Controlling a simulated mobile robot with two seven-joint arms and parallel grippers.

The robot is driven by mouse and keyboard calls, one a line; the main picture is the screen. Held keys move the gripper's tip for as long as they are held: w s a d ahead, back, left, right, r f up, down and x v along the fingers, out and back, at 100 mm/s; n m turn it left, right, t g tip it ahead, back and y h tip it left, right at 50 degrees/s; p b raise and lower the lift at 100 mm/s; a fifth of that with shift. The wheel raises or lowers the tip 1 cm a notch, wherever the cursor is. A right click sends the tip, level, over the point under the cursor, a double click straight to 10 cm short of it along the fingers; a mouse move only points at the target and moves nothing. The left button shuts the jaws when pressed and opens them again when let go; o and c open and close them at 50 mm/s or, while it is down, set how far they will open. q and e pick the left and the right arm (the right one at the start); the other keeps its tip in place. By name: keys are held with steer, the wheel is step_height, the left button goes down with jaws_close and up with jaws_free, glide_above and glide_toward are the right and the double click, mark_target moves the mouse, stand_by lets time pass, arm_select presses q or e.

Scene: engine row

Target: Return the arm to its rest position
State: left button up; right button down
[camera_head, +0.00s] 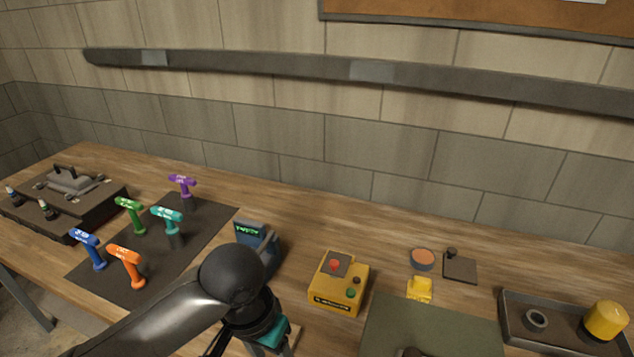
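My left arm comes in from the lower left, and its dark rounded wrist covers part of the bench. My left gripper (268,346) points down at the bottom edge, beside a small piece of light wood (293,335). A teal patch (272,330) shows at the gripper; I cannot tell what it belongs to. The fingers are mostly cut off, so I cannot tell whether they are open or shut. My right gripper is not in view.
Several coloured power tools stand on a dark mat (207,221) at left. A blue-grey device (257,236) stands just behind my wrist. Right of it are a yellow button box (339,285), a green mat (430,325) and a grey tray (556,342) holding a yellow cylinder (604,320).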

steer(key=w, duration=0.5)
arm_select(q)
steer(key=s+d+f+t+h, duration=0.2)
steer(key=s+d, duration=0.1)
steer(key=s+a+f+n+y, duration=0.1)
steer(key=s+a+f+y, duration=0.1)
steer(key=s+a, duration=0.3)
steer(key=s+a+f+n+y, duration=0.1)
steer(key=s+a+f+n, duration=0.15)
steer(key=a, duration=0.45)
step_height(320, 180, down, 30)
steer(key=s+m+b, duration=0.1)
steer(key=s+b, duration=0.1)
steer(key=b, duration=0.8)
steer(key=s+a+f+b, duration=0.1)
steer(key=s+f+b, duration=0.4)
steer(key=f, duration=0.8)
steer(key=s+a+f+g+b, duration=0.1)
steer(key=s+f+b, duration=0.5)
steer(key=s+f, duration=0.4)
step_height(320, 180, down, 4)
steer(key=shift+s+a+r+g, duration=0.25)
steer(key=shift+s+a+g, duration=0.05)
steer(key=shift+s+a, duration=0.1)
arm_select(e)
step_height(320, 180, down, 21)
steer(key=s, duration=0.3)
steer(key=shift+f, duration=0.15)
